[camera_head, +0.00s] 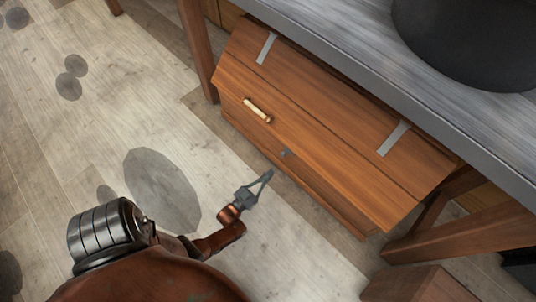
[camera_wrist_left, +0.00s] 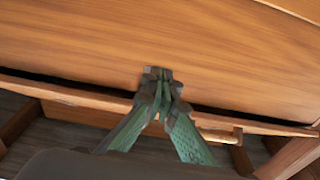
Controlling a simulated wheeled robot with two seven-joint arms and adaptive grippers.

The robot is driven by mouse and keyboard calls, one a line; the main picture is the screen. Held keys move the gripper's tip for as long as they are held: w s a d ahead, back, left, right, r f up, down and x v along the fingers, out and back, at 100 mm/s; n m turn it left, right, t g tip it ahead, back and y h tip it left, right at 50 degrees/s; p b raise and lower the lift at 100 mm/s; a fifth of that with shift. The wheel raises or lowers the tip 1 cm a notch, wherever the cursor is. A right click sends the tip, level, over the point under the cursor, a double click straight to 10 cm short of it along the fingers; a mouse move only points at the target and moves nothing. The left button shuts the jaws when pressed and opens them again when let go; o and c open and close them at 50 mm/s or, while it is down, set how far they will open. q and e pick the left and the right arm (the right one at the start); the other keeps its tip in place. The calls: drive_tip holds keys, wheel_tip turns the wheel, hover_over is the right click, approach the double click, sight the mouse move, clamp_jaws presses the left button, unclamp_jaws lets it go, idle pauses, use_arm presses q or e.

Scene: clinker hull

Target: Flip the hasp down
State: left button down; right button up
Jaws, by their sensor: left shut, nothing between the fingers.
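A brown wooden chest (camera_head: 330,140) sits under the grey bench, its plank front facing my left arm. A small grey metal piece (camera_head: 285,152), probably the hasp, is on the front near the lower middle. It is too small to tell its exact angle. My left gripper (camera_head: 269,173) is shut and empty, its tips just below and left of that piece. In the left wrist view the closed fingertips (camera_wrist_left: 158,75) are in front of the wooden panel (camera_wrist_left: 220,50), above a dark gap; they hide what lies behind them. My right gripper is not in view.
A pale bar handle (camera_head: 257,110) is on the chest's front, left of the grey piece. Grey straps (camera_head: 393,138) cross its top. The grey bench top (camera_head: 370,50) overhangs behind, with a dark round pot (camera_head: 470,40) on it. The floor at left is open.

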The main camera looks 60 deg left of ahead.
use_arm(q)
drive_tip(key=f, duration=0.2)
drive_tip(key=s+f, duration=0.1)
drive_tip(key=f, duration=0.1)
drive_tip(key=shift+d, duration=0.15)
idle(0.9)
